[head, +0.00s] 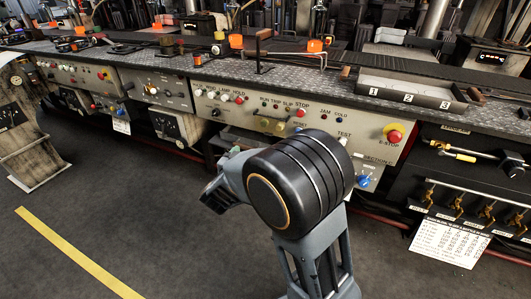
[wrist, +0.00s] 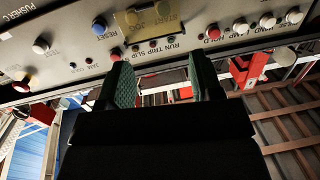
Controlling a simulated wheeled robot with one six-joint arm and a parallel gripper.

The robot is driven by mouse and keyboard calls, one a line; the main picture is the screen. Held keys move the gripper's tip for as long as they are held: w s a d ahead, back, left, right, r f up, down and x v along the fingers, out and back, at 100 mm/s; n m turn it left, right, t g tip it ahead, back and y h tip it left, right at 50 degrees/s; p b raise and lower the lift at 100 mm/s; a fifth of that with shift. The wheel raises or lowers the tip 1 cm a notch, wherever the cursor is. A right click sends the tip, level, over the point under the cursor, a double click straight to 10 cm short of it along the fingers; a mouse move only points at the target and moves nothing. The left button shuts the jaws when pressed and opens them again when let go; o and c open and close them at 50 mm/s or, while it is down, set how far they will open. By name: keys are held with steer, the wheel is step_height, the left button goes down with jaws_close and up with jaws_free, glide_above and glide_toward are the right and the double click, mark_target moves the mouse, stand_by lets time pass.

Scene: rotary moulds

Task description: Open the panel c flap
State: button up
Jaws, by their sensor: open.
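An amber see-through flap (head: 270,124) is on the front of the cream control panel (head: 222,98) in the middle of the head view. In the wrist view, the flap (wrist: 150,17) shows at the top centre, lying over START and JOG lettering. It looks closed. That panel (wrist: 75,28) reads PUSHER C at its left end. My gripper (wrist: 163,75) is open and empty, its two green-padded fingers spread below the flap in the picture. The fingers look apart from the flap. In the head view my arm covers part of the panel's lower edge, and the fingertips cannot be made out.
A red E-stop button (head: 394,137) sits right of the flap, and a blue knob (head: 364,181) lower down. Small buttons surround the flap. A numbered tray (head: 410,97) stands on the bench above. The dark floor (head: 130,220) is clear at left.

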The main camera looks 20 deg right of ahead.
steer(key=f+h, duration=0.1)
steer(key=f, duration=0.1)
steer(key=g+b, duration=0.1)
steer(key=b, duration=0.3)
glide_toward(268, 135)
steer(key=shift+m+h, duration=0.4)
steer(key=x, duration=0.6)
steer(key=shift+w+d+f, duration=0.2)
steer(key=shift+w+f, duration=0.15)
steer(key=shift+w, duration=0.05)
steer(key=shift+x, duration=1.05)
steer(key=shift+r, duration=0.1)
steer(key=shift+a, duration=0.1)
jaws_close()
